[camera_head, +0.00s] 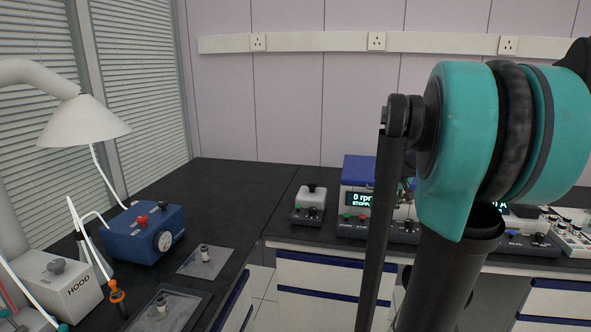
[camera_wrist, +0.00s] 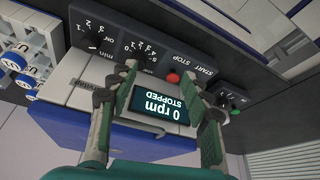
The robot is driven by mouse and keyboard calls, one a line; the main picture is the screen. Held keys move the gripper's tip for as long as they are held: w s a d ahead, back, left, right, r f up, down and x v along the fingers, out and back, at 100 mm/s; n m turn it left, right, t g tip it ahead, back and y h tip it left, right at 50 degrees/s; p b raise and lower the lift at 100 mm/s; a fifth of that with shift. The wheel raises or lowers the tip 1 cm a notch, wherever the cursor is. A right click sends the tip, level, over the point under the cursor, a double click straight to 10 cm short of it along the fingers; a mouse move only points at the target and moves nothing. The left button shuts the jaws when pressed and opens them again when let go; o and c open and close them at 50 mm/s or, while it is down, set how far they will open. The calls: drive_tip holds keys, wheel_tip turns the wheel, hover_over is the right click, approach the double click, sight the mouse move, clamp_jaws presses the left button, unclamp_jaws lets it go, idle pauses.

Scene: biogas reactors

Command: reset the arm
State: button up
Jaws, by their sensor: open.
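My gripper (camera_wrist: 162,78) shows in the wrist view with its two green and grey fingers spread apart and nothing between the tips. Behind and between the fingers is a device (camera_wrist: 80,95) with a blue and white body and a dark control panel, seen upside down. Its display (camera_wrist: 160,105) reads "0 rpm STOPPED". I cannot tell whether the fingers touch it. The same device (camera_head: 359,168) stands partly behind the arm there.
A grey box with knobs (camera_head: 311,200) stands left of the device. On the left bench are a blue box with a gauge (camera_head: 145,232), a white box marked HOOD (camera_head: 60,283), a white hood (camera_head: 85,122) and small vials on trays. Dark bench top (camera_head: 225,185) at the back left is clear.

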drive_tip(key=s+a+f, duration=0.7)
drive_tip(key=s+f, duration=0.2)
drive_tip(key=s, duration=0.1)
drive_tip(key=s+a+f, duration=0.7)
drive_tip(key=s+f, duration=0.2)
drive_tip(key=s, duration=0.2)
drive_tip(key=shift+a+f, duration=0.25)
